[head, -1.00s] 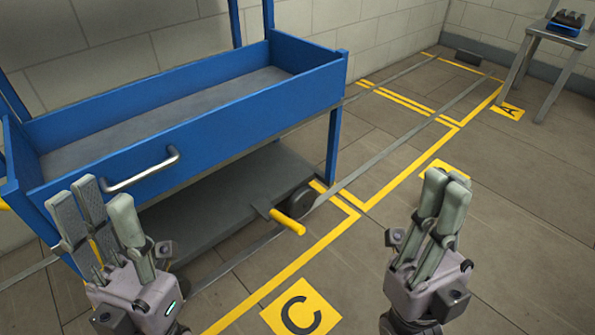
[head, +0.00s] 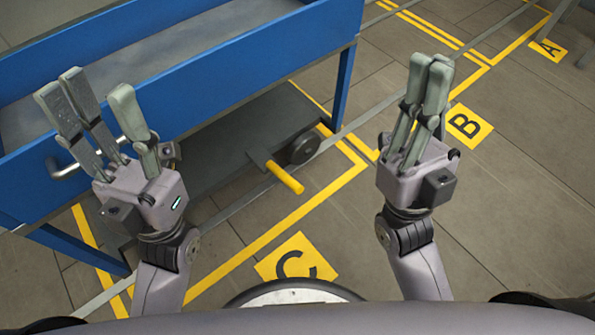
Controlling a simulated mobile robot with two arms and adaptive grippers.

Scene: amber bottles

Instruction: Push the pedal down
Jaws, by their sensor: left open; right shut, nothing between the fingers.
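The pedal (head: 285,177) is a yellow bar on a short dark arm. It sticks out low at the right end of the blue cart (head: 240,68), beside a dark wheel (head: 303,148). My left gripper (head: 95,105) is open and empty, in front of the cart's side, and partly covers the metal handle (head: 62,170). My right gripper (head: 430,75) is shut and empty, to the right of the pedal and apart from it. Neither gripper touches the pedal in this view.
Yellow floor lines run around the cart. Yellow floor markers C (head: 296,258), B (head: 467,125) and A (head: 547,49) lie on the tiles. A grey lower shelf (head: 215,150) spans under the cart.

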